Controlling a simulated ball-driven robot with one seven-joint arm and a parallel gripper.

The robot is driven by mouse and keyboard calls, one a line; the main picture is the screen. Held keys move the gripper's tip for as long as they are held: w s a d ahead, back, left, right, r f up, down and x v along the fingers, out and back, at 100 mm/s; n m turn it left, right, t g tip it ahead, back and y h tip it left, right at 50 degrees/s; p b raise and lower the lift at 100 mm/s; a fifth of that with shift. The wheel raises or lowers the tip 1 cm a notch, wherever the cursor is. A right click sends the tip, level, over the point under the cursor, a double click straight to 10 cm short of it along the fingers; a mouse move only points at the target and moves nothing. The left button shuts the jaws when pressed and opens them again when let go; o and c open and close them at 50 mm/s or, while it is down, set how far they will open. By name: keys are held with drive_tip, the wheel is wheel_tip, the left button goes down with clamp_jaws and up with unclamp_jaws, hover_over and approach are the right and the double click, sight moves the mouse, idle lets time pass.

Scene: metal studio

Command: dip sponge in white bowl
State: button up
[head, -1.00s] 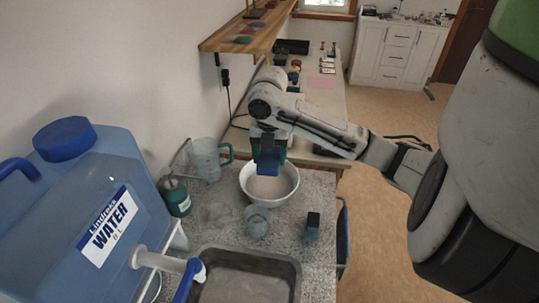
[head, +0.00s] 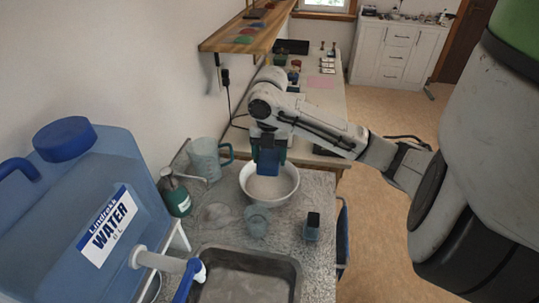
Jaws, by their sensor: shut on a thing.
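The white bowl (head: 285,192) stands on the grey speckled counter and has pale contents. My gripper (head: 268,150) points down over the bowl's far side and is shut on a blue sponge (head: 268,164). The sponge overlaps the far rim and interior of the bowl in this view. I cannot tell whether its lower edge touches what is in the bowl. The fingertips are partly hidden by the wrist.
A clear jug (head: 205,160) and a green bottle (head: 176,198) stand left of the bowl. A glass (head: 256,221) and a small dark-topped container (head: 312,226) stand in front. A sink (head: 250,278) and a blue water tank (head: 85,200) are nearer. A wooden shelf (head: 250,32) is above.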

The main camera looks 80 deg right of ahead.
drive_tip(key=shift+r+p, duration=1.45)
drive_tip(key=shift+r, duration=0.65)
